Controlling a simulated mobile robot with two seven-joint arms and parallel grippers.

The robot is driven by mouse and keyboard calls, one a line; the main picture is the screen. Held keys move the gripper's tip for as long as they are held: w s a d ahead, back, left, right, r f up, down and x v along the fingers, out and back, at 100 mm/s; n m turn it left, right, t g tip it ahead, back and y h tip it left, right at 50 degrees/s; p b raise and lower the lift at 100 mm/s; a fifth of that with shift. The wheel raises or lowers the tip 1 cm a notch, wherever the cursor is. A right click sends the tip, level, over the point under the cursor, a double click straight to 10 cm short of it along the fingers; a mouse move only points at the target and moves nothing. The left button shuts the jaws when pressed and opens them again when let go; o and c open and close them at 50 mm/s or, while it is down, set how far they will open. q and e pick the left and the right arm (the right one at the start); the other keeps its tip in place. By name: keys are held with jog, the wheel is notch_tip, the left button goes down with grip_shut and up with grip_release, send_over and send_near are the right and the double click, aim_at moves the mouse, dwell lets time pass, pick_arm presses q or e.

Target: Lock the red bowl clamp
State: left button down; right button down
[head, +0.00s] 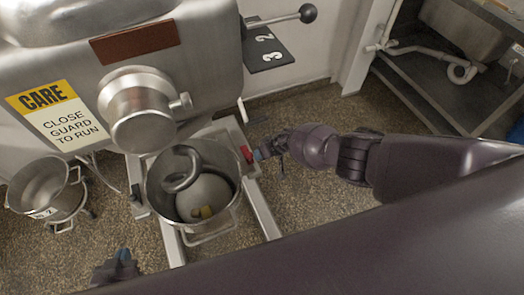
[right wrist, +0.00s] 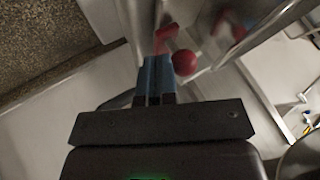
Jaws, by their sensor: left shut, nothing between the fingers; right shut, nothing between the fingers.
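The red bowl clamp (head: 246,153) sits at the right side of the steel mixer bowl (head: 224,222), on the mixer's bowl support. In the right wrist view its red lever (right wrist: 165,39) and round red knob (right wrist: 184,62) show just beyond my fingertips. My right gripper (head: 258,154) is shut and empty, close beside the clamp; its blue fingers (right wrist: 158,62) point at the lever. I cannot tell whether they touch it. My left gripper (head: 124,255) is low at the left, shut and empty, away from the clamp.
A dough hook (head: 181,181) hangs in the bowl above pale dough. The mixer head with its steel hub (head: 136,113) and a lever with a black knob (head: 307,13) stand behind. Steel pots (head: 40,184) are on the floor at left. A sink stand is at upper right.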

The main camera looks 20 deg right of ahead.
pick_arm(q)
jog(key=shift+w+r, duration=0.25)
jog(key=shift+r, duration=0.1)
pick_arm(e)
jog(key=shift+s+a, duration=0.1)
jog(key=shift+a, duration=0.15)
jog(key=shift+s+a, duration=0.1)
jog(key=shift+a, duration=0.05)
